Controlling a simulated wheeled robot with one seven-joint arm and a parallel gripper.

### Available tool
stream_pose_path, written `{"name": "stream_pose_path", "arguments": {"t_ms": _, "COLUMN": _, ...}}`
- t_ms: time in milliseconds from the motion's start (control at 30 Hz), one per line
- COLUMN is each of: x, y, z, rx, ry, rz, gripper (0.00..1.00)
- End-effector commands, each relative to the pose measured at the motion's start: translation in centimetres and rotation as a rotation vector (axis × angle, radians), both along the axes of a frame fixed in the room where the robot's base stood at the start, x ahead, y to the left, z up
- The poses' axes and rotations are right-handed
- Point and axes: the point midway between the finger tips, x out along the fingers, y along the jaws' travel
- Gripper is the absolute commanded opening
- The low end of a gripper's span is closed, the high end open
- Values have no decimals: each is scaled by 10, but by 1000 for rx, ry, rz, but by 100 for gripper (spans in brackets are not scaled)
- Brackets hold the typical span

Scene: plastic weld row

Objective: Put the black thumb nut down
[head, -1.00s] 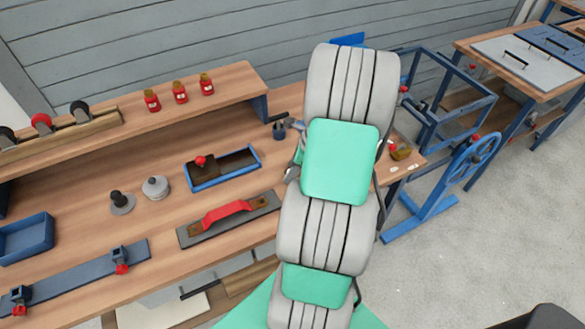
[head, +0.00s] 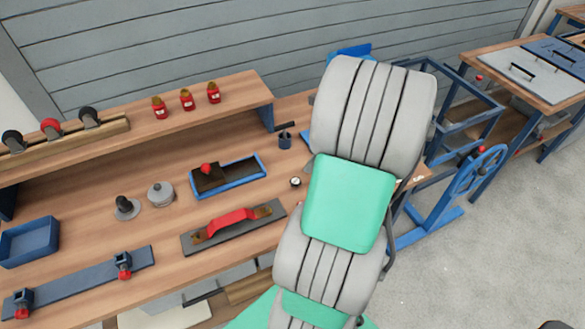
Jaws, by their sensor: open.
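I cannot pick out the black thumb nut for certain. A small round dark-rimmed piece with a pale face (head: 295,182) lies on the bench just left of my arm; it is too small to identify. A black knob on a grey disc (head: 124,206) stands on the bench at the left. My gripper is hidden behind my own large grey and green arm, so its jaws and anything near them do not show.
Red bottles (head: 187,100) stand on the shelf.

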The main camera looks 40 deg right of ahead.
Motion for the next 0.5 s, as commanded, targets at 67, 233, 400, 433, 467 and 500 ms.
{"name": "stream_pose_path", "arguments": {"t_ms": 67, "x": 2, "y": 3, "z": 2, "rx": -8, "ry": -2, "rz": 19, "gripper": 54}}
{"name": "stream_pose_path", "arguments": {"t_ms": 233, "x": 31, "y": 63, "z": 22, "rx": -166, "ry": -36, "rz": 406, "gripper": 54}}
{"name": "stream_pose_path", "arguments": {"t_ms": 400, "x": 43, "y": 182, "z": 49, "rx": -468, "ry": -121, "rz": 1217, "gripper": 54}}
{"name": "stream_pose_path", "arguments": {"t_ms": 433, "x": 40, "y": 202, "z": 52, "rx": -522, "ry": -139, "rz": 1373, "gripper": 54}}
{"name": "stream_pose_path", "arguments": {"t_ms": 467, "x": 35, "y": 221, "z": 55, "rx": -575, "ry": -157, "rz": 1525, "gripper": 54}}
{"name": "stream_pose_path", "arguments": {"t_ms": 500, "x": 28, "y": 243, "z": 58, "rx": -642, "ry": -182, "rz": 1720, "gripper": 54}}
